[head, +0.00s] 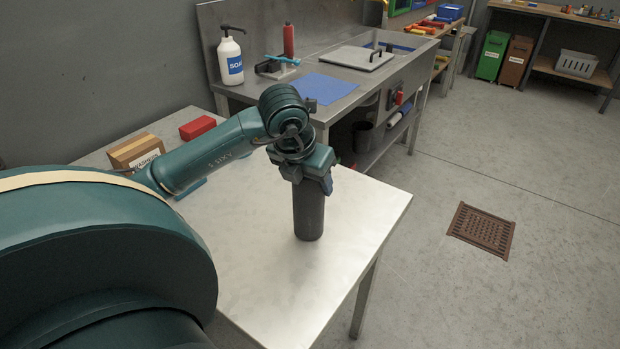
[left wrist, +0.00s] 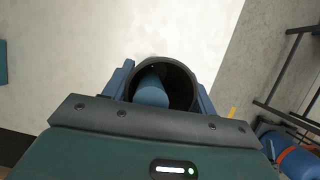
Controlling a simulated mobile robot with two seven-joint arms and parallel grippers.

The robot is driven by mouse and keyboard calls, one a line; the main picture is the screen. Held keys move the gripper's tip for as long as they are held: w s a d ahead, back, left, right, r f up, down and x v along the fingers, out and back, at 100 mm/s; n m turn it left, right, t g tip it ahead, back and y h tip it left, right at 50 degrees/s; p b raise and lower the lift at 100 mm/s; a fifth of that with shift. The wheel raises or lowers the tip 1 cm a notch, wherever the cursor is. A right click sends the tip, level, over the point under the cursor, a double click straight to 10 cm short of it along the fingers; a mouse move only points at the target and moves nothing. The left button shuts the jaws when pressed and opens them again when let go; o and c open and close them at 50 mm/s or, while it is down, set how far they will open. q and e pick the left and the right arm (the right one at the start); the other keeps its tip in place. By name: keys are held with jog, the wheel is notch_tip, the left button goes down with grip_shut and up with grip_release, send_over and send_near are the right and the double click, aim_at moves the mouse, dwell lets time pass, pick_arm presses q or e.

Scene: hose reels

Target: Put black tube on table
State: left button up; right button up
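The black tube (head: 308,213) is upright at the right part of the metal table (head: 262,285). Its lower end appears at the table top; I cannot tell whether it touches. My left gripper (head: 312,180) is over its upper end, pointing down. In the left wrist view, the tube's round open mouth (left wrist: 181,82) lies between the two blue fingers, which seem to touch it on both sides. A blue rounded thing shows inside the mouth. My right gripper is not in view.
A cardboard box (head: 135,151) and a red box (head: 197,127) are at the table's back left. Behind stands a metal sink bench with a soap bottle (head: 230,58) and a blue cloth (head: 325,88). The table's front is clear.

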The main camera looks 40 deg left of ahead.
pick_arm(q)
jog(key=o, duration=0.5)
jog(key=shift+c, duration=0.2)
jog(key=p+v, duration=0.1)
jog(key=v, duration=1.1)
jog(key=shift+w+d+r, duration=0.1)
